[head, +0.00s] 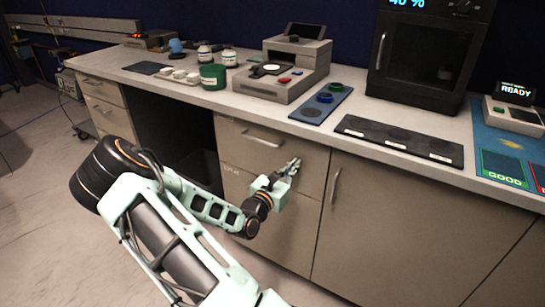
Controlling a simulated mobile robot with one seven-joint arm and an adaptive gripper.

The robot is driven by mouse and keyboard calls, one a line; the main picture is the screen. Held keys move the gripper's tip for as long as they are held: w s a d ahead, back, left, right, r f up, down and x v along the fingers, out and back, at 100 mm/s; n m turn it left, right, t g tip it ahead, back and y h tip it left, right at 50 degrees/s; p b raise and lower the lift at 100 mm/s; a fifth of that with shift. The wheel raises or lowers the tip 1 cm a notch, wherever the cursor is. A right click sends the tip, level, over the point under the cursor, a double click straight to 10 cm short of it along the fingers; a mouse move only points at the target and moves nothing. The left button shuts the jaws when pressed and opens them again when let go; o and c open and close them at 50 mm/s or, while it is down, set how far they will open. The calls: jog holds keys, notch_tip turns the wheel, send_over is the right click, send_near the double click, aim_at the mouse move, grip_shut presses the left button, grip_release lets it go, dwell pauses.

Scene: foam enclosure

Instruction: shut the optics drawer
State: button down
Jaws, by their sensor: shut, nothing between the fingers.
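The drawer cabinet under the middle of the counter has an upper drawer front (238,143) with a bar handle and a lower drawer front (296,225). I cannot read which one is the optics drawer. Both fronts look about flush with the cabinet, but a small gap cannot be ruled out. My gripper (294,164) is shut and empty, at the right part of the drawer fronts near the seam between them. I cannot tell whether its fingertips touch the front. My forearm and wrist hide part of the lower drawer.
The counter (215,97) above holds a grey instrument (285,75), a green container (213,76) and a dark tray (400,138). A cupboard door (390,230) with a vertical handle is to the right. An open dark bay (175,125) is to the left.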

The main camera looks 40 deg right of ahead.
jog(key=p+v, duration=0.1)
jog(key=v, duration=1.5)
jog(key=shift+s+a, duration=0.15)
jog(key=shift+a, duration=0.2)
